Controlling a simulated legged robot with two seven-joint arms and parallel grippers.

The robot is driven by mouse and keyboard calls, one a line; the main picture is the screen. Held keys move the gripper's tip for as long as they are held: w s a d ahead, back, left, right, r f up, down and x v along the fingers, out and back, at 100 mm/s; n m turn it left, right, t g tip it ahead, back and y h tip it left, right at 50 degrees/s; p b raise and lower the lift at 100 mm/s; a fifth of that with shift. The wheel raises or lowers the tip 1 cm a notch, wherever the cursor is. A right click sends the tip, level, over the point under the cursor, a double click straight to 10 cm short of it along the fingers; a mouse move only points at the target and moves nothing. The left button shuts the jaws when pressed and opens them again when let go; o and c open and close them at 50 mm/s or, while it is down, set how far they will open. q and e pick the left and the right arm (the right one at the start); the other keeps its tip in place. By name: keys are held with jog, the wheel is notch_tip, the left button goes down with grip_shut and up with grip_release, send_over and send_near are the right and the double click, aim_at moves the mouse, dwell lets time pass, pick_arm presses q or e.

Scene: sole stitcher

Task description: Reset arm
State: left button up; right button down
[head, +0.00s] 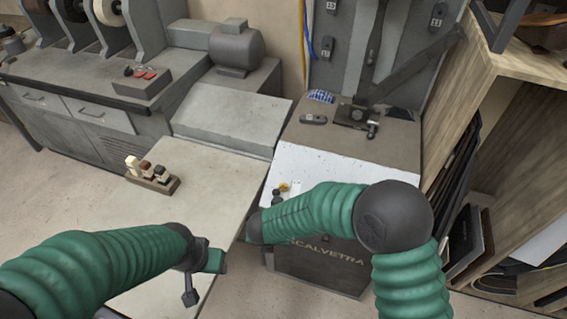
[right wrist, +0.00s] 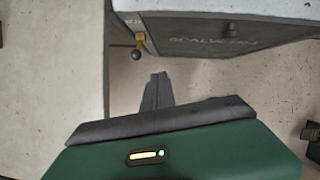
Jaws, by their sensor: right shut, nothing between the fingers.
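My right arm reaches in from the lower right in the head view and bends left across the front of the grey stitcher marked SCALVETRA (head: 325,275). My right gripper (head: 254,228) is beside the right edge of the pale worktable. In the right wrist view the right gripper (right wrist: 157,90) is shut and empty, over the floor, between the table and the stitcher (right wrist: 210,32). A lever with a dark ball knob (right wrist: 137,53) sticks out from the stitcher's corner ahead of it. My left gripper (head: 203,277) is over the table's front; its fingers are too unclear to read.
The worktable (head: 210,195) carries a wooden block with several small pieces (head: 152,175). A finishing machine with wheels (head: 75,100) and a motor (head: 236,47) stand behind. Wooden shelving (head: 530,130) closes off the right. The table's middle is clear.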

jog(key=w+d+r+n+t+y, duration=0.25)
jog(key=d+r+n, duration=0.7)
jog(key=n, duration=0.85)
jog(key=s+d+n+g+h, duration=0.2)
jog(key=s+d+n+g, duration=0.2)
jog(key=s+d+n, duration=1.2)
pick_arm(q)
jog(key=w+p+v, duration=0.3)
jog(key=p+v, duration=1)
jog(key=p, duration=0.1)
jog(key=shift+d+r, duration=0.3)
jog(key=shift+r, duration=0.45)
pick_arm(e)
notch_tip(320, 180, up, 14)
jog(key=n, duration=0.2)
jog(key=shift+d, duration=0.4)
pick_arm(q)
jog(key=shift+s, duration=0.1)
pick_arm(e)
jog(key=shift+w, duration=0.1)
